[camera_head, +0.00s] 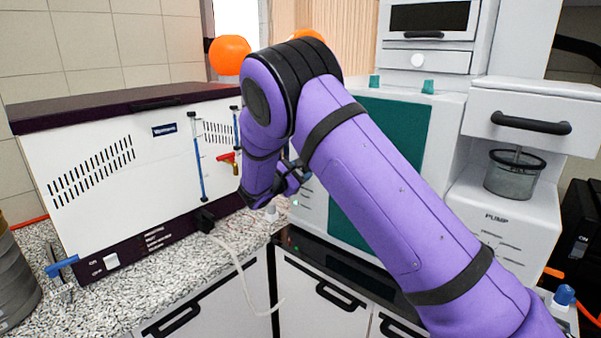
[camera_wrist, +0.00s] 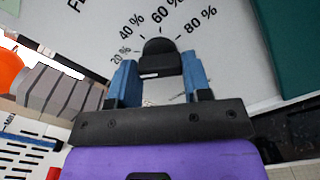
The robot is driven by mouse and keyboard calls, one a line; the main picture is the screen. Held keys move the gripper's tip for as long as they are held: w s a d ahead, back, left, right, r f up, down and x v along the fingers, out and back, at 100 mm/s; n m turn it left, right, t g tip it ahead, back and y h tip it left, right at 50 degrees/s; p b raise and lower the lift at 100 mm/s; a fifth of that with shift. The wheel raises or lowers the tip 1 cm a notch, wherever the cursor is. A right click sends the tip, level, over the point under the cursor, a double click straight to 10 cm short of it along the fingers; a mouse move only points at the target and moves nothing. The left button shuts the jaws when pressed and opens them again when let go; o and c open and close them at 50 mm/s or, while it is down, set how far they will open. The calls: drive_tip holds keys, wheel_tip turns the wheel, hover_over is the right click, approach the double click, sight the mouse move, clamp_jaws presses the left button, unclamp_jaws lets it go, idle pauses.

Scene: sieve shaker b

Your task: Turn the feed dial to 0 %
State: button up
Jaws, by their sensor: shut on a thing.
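The feed dial (camera_wrist: 159,48) is a dark knob on a light grey panel in the wrist view. Printed marks 20 %, 40 %, 60 % and 80 % run around its far side. The 0 % mark is not visible. I cannot tell which mark the dial points at. My gripper (camera_wrist: 159,67) has its two blue fingers on either side of the dial and is shut on it. In the head view my gripper (camera_head: 290,180) is at the front of the white and teal machine; my arm hides the dial there.
A white cabinet with a dark lid (camera_head: 130,150) stands on the left of the speckled counter (camera_head: 100,300). A red-handled valve (camera_head: 227,158) and blue rods are on its front. A pump unit (camera_head: 505,215) with a grey cup is on the right. A pale hose (camera_head: 240,270) hangs over the counter edge.

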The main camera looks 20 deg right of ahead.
drive_tip(key=n, duration=0.6)
drive_tip(key=shift+f+n, duration=0.1)
drive_tip(key=shift+n, duration=0.2)
idle(0.5)
drive_tip(key=o, duration=0.9)
drive_tip(key=shift+a, duration=0.1)
drive_tip(key=v, duration=1)
drive_tip(key=shift+s+a, duration=0.3)
